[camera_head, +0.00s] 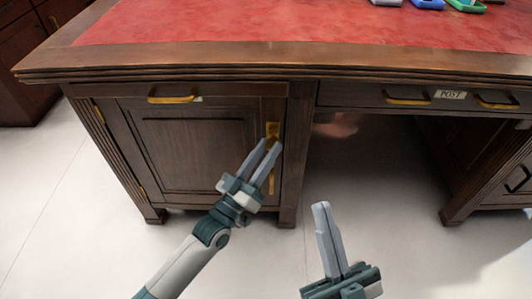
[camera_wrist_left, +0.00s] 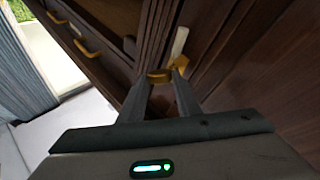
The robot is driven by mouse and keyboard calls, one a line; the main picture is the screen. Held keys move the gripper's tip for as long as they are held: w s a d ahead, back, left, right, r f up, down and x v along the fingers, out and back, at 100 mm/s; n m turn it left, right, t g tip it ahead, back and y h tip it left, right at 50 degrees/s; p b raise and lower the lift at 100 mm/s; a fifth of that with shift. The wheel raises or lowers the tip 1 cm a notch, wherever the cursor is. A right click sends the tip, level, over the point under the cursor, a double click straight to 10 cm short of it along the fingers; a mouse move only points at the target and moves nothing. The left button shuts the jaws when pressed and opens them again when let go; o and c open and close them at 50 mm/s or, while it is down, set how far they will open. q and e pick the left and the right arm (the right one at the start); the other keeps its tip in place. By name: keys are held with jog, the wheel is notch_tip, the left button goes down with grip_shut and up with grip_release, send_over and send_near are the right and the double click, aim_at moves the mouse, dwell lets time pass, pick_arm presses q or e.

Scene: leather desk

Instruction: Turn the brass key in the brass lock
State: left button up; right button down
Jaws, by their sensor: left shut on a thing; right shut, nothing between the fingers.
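The brass lock (camera_head: 272,130) is a plate on the right edge of the desk's left cabinet door. The brass key (camera_wrist_left: 160,75) shows between my left fingertips in the left wrist view. My left gripper (camera_head: 270,146) is shut on the key at the lock, and its fingers hide most of the key in the head view. Its fingertips also show in the left wrist view (camera_wrist_left: 160,80). I cannot tell how far the key is turned. My right gripper (camera_head: 321,206) is shut and empty, in front of the open kneehole, apart from the desk.
The cabinet door (camera_head: 192,148) is closed, with a brass pull (camera_head: 172,97) on the drawer above. A drawer labelled POST (camera_head: 450,95) is at the right. The red leather top (camera_head: 300,28) holds small coloured items at the back. The floor in front is clear.

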pick_arm(q)
jog(key=shift+d+f+n+t+y+b, duration=0.15)
jog(key=shift+n+t+y+b, duration=0.25)
jog(key=shift+n+t+b, duration=0.65)
jog(key=shift+n+g, duration=0.25)
jog(key=shift+d+f+n+t+y+b, duration=0.1)
jog(key=shift+n+t+y+b, duration=0.55)
jog(key=shift+n, duration=0.4)
jog(key=shift+d+f+n+t+y+b, duration=0.1)
jog(key=shift+n+t+y+b, duration=0.4)
jog(key=shift+n+b, duration=0.4)
jog(key=shift+n+t, duration=0.25)
jog(key=shift+n, duration=0.2)
jog(key=shift+d+n+t+y+b, duration=0.1)
jog(key=shift+n+t+y+b, duration=0.5)
jog(key=shift+n+y, duration=0.55)
jog(key=shift+d+n+t+y+b, duration=0.1)
jog(key=shift+n+t+y+b, duration=0.45)
jog(key=shift+n+y, duration=0.6)
jog(key=shift+n, duration=0.6)
